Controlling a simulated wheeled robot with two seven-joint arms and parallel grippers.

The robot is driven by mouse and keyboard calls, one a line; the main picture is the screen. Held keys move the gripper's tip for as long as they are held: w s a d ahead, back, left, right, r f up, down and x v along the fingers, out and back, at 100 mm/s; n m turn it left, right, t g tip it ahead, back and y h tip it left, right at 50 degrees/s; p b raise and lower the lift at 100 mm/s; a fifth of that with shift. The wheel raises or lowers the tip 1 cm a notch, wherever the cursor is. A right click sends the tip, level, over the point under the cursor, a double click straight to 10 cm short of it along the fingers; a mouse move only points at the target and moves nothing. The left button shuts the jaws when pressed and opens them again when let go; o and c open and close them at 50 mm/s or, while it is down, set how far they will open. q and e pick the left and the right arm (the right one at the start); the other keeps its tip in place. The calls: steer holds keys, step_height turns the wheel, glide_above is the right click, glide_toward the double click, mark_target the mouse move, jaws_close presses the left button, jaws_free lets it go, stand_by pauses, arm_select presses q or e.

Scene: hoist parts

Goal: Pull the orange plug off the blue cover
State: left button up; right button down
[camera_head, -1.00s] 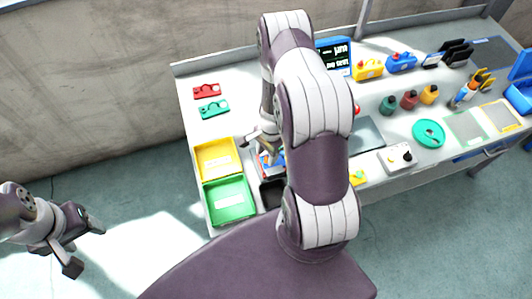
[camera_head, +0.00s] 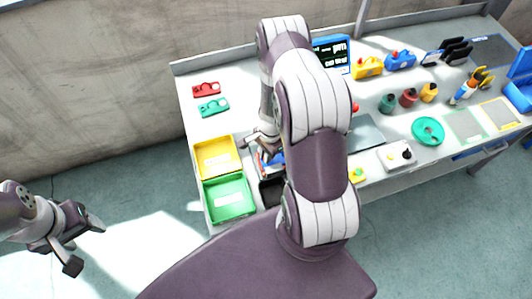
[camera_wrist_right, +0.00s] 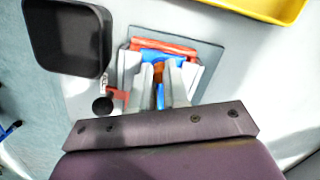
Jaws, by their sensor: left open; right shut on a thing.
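The blue cover (camera_wrist_right: 163,55) lies in a red-edged holder (camera_wrist_right: 165,44) on a grey plate in the right wrist view. The orange plug (camera_wrist_right: 158,73) shows as a narrow strip between the fingers of my right gripper (camera_wrist_right: 161,80), which is shut on it. The fingers hide most of the plug, and I cannot tell whether it is still seated in the cover. In the head view my right gripper (camera_head: 262,142) is over the holder, partly hidden by my arm. My left gripper (camera_head: 86,246) is open and empty, off the table at the left.
A yellow tray (camera_head: 236,150) and a green tray (camera_head: 249,206) stand left of the holder. A black bin (camera_wrist_right: 104,38) is beside it. Red (camera_head: 206,89) and green (camera_head: 212,107) parts lie farther back. Bottles and a green ring (camera_head: 419,122) stand to the right.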

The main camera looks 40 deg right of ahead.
step_height(320, 180, up, 6)
steer(key=p, duration=0.5)
